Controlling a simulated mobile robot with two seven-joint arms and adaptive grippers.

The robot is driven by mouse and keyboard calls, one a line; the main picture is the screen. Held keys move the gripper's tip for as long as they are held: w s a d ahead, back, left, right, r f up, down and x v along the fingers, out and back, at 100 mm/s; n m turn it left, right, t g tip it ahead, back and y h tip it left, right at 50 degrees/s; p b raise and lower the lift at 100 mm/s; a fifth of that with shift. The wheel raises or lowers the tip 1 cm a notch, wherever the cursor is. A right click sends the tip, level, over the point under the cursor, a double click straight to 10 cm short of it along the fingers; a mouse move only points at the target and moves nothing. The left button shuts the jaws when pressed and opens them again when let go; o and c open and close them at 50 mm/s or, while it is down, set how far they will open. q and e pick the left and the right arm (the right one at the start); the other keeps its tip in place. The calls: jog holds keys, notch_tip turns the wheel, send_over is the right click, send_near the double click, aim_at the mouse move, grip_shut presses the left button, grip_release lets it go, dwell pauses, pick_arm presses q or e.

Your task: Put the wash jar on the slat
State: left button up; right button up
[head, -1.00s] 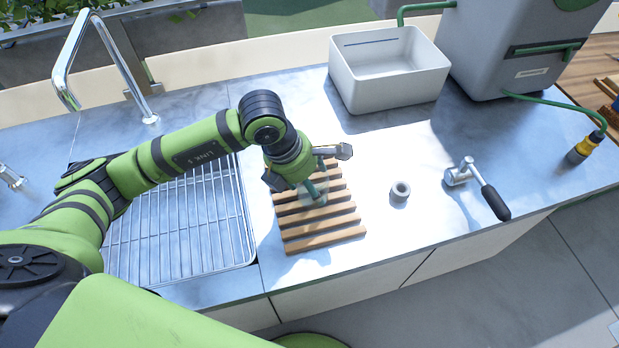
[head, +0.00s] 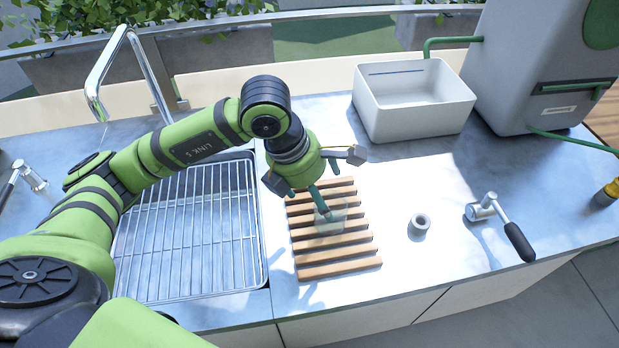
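The wash jar (head: 332,226) is a small clear vessel, with a green stem-like part (head: 318,200) rising from it towards my gripper. It appears to stand on the wooden slat rack (head: 338,268), on its middle bars. My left gripper (head: 318,172) is just above and behind the jar. Its two fingers are spread wide apart, one to each side, and appear clear of the jar. The gripper body hides the top of the green part, so I cannot tell whether it touches the palm. My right gripper is out of view.
A wire drying rack (head: 190,240) over the sink lies left of the slat rack. A white bin (head: 413,100) and a grey machine (head: 540,70) stand behind. The counter between is clear.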

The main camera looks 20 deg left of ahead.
pick_arm(q)
jog(key=v, duration=0.5)
jog(key=shift+r, duration=0.2)
